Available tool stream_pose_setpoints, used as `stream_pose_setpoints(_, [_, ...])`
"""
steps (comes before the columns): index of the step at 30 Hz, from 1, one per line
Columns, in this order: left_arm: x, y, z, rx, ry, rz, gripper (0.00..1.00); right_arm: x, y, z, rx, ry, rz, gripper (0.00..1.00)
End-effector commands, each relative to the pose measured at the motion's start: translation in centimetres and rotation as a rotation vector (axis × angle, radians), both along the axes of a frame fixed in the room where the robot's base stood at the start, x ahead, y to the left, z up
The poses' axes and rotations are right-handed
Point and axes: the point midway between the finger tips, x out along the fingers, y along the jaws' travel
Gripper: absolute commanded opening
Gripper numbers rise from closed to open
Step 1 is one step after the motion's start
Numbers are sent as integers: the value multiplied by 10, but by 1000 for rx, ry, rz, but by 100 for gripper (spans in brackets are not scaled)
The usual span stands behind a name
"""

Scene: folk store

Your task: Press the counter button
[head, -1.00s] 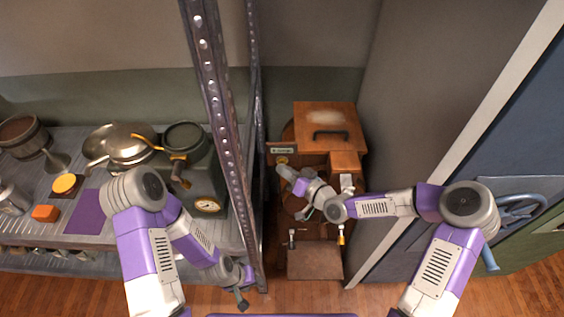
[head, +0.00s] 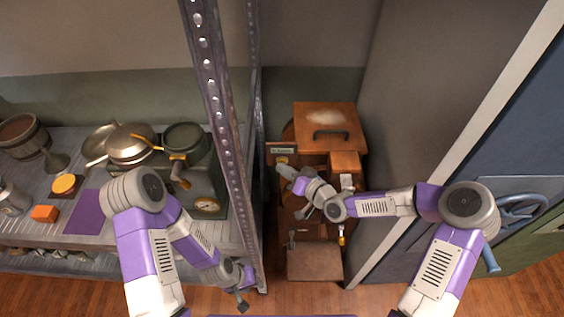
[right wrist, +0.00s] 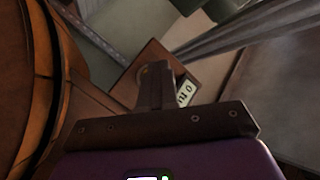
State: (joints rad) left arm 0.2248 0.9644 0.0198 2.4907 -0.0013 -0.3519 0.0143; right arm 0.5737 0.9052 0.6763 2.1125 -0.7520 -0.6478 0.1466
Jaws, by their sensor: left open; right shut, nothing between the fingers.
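The counter (head: 281,147) is a small wooden box with a pale number strip, on the left side of the wooden machine in the head view. The right gripper (right wrist: 152,72) also shows in the wrist view. My left gripper (head: 243,304) is open and empty, low beside the shelf post.
A wooden machine with a black-handled lid (head: 327,133) stands between a metal shelf post (head: 222,110) and a grey wall (head: 430,80). Pans (head: 128,146) and a green scale (head: 207,190) stand on the left shelf. A blue door is at right.

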Motion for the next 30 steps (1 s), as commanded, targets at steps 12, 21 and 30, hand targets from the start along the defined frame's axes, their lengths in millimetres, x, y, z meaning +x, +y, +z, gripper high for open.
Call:
stream_pose_setpoints(12, [0,0,-1,0,0,0,43,-14,-1,0,0,0,-1,0])
stream_pose_setpoints(21, [0,0,-2,0,0,0,43,-23,0,0,-1,1,1,0])
stream_pose_setpoints(30, [0,0,-4,0,0,0,43,-53,0,0,-1,1,1,0])
